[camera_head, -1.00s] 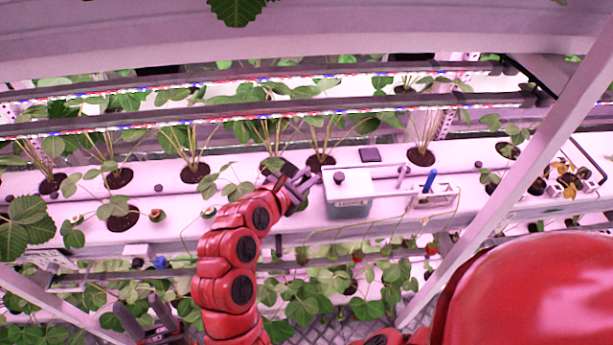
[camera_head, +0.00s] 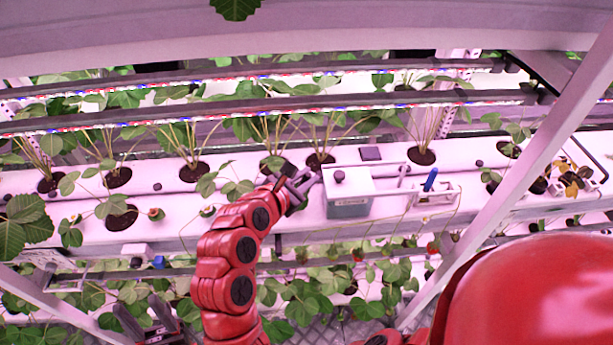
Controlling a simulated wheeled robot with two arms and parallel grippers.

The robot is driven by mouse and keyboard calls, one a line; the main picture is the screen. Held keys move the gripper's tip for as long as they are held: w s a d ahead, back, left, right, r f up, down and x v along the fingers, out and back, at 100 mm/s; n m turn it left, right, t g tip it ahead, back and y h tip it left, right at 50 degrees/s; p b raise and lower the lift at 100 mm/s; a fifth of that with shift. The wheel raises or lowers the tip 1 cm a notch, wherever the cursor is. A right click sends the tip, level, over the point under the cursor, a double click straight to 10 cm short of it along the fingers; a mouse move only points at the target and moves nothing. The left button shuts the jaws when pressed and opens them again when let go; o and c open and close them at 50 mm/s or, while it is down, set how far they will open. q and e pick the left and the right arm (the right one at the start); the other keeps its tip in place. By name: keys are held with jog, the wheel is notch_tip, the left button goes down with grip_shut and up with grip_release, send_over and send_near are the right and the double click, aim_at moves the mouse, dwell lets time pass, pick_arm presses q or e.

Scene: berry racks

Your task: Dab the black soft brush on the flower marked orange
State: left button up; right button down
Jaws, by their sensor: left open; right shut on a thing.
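My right gripper (camera_head: 297,188) is at the end of the jointed red arm in mid-picture, just left of a lidded box on the white rack. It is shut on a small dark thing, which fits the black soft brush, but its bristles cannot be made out. My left gripper (camera_head: 146,318) is open and empty low at the left, its two dark fingers apart. Two small flower-like spots sit on the front channel: a reddish-brown one (camera_head: 155,214) and a paler one (camera_head: 208,211). I cannot tell which flower is marked orange.
The box with a dark knob (camera_head: 347,190) stands close right of my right gripper. A blue-handled tool (camera_head: 430,179) sits in a holder further right. Light bars (camera_head: 250,115) cross above the plants, and a slanted post (camera_head: 500,195) stands at the right.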

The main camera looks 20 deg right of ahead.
jog(key=shift+r+p, duration=0.4)
jog(key=shift+r, duration=3.1)
